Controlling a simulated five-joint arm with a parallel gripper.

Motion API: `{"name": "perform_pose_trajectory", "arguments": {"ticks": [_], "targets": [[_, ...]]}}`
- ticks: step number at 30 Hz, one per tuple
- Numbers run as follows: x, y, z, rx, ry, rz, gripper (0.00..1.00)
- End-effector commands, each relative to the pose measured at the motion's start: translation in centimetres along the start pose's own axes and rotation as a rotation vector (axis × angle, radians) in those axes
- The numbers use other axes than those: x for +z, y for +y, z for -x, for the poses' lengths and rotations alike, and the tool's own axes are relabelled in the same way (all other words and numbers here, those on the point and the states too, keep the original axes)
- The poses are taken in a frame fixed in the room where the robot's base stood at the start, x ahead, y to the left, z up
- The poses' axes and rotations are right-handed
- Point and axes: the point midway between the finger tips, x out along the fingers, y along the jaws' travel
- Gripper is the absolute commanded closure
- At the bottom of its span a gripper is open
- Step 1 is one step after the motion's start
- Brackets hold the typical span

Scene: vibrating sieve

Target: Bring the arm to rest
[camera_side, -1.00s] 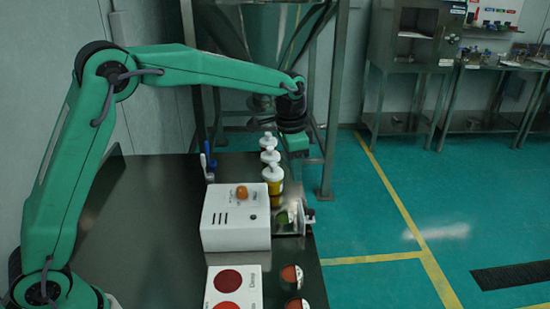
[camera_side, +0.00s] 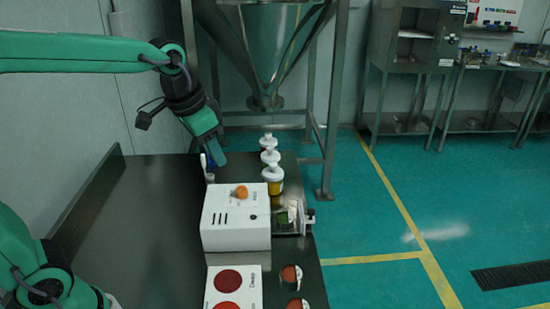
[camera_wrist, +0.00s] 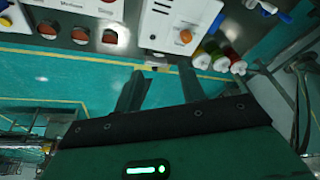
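My arm holds my gripper (camera_side: 214,148) high over the back of the dark work table (camera_side: 140,215), just above and behind the white box in the side view. In the wrist view the two fingers of my gripper (camera_wrist: 160,78) stand apart with nothing between them. The white box (camera_side: 235,232) has an orange knob on top. It also shows in the wrist view (camera_wrist: 200,15), beyond the fingers. My gripper touches nothing that I can see.
Several white-capped bottles (camera_side: 272,175) stand behind the white box. A white and blue tool (camera_side: 208,168) stands close below my gripper. A card with dark red circles (camera_side: 228,280) and red-brown round pieces (camera_side: 291,274) lie in front. A steel hopper (camera_side: 265,50) stands behind.

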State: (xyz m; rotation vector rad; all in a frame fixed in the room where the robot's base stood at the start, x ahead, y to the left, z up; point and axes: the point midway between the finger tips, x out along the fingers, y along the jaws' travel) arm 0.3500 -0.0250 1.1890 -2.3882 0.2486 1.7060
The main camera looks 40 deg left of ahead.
Motion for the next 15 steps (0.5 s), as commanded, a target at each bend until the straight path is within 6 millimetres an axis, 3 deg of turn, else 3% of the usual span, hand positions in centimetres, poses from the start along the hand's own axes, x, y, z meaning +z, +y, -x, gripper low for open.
{"name": "perform_pose_trajectory", "arguments": {"ticks": [7, 15], "targets": [[4.8, 0.1, 1.5, -0.019, 0.059, 0.092, 0.6], [9.8, 0.5, 1.8, -0.035, 0.119, 0.189, 0.6]]}}
